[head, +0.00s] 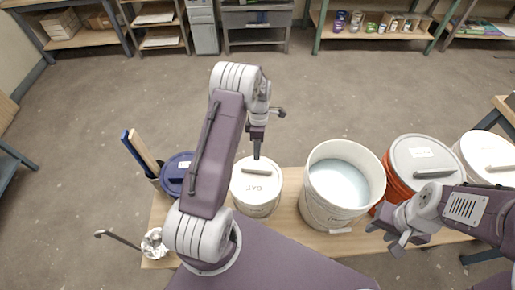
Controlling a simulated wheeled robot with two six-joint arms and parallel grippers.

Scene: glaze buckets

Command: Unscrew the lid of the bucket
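A white bucket (256,206) with lettering on its white lid (268,188) stands upright on the bench; the lid has a grey bar handle (257,171). My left gripper (257,154) points down just above this handle. It is seen edge-on, so I cannot tell its opening or whether it touches the handle. An orange bucket (392,184) with a grey lid (417,152) and a white bucket with a lid (490,150) stand at the right. My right gripper (388,238) is open and empty, in front of the orange bucket.
An open white bucket (317,205) of pale liquid stands right of the lettered one. A blue lid (175,167), a holder with upright slats (141,151) and a ladle (118,239) are at the left. The wooden bench (288,215) is crowded; shelves line the back wall.

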